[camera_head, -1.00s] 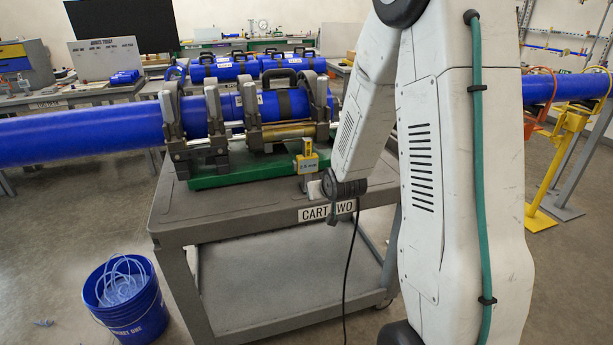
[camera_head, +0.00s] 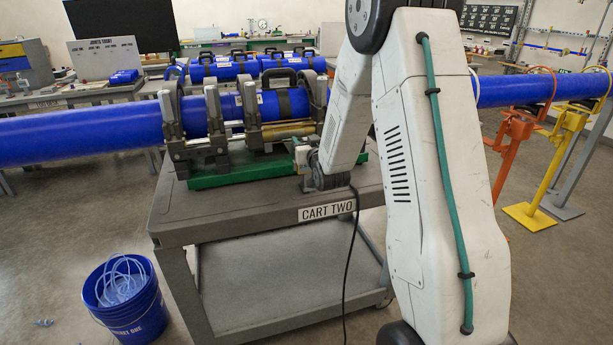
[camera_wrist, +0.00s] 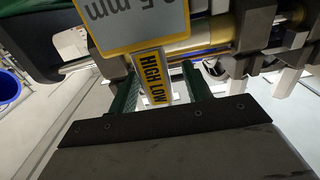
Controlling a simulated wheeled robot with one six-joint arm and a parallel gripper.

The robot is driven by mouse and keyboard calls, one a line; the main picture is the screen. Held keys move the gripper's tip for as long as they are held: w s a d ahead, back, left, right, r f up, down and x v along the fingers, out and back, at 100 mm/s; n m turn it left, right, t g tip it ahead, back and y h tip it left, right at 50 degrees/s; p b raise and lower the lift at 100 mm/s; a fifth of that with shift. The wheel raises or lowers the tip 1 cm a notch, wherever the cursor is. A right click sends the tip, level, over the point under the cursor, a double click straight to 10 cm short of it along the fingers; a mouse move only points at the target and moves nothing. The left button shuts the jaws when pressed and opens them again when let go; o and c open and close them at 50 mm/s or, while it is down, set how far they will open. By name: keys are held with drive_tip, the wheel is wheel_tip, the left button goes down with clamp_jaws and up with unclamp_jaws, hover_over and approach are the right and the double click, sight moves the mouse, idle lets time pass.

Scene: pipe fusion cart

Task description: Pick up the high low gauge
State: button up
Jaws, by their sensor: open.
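The high low gauge (camera_wrist: 153,80) shows in the wrist view, with a yellow label reading HIGH LOW and a grey, yellow-edged plate (camera_wrist: 130,18) marked in mm above it. My gripper (camera_wrist: 160,86) is open, with one green finger to each side of the label. I cannot tell whether either finger touches the gauge. In the head view my gripper (camera_head: 302,155) is at the front of the green base on the cart, and my wrist and gripper largely hide the gauge there.
The cart (camera_head: 235,215) labelled CART TWO carries a green base (camera_head: 222,178) with a clamp machine (camera_head: 251,118) around a long blue pipe (camera_head: 80,138). A blue bucket (camera_head: 128,315) stands on the floor at left. A dark cable hangs at the cart's front.

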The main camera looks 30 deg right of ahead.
drive_tip(key=shift+w+d, duration=0.2)
drive_tip(key=shift+w, duration=0.35)
clamp_jaws()
drive_tip(key=shift+r, duration=0.15)
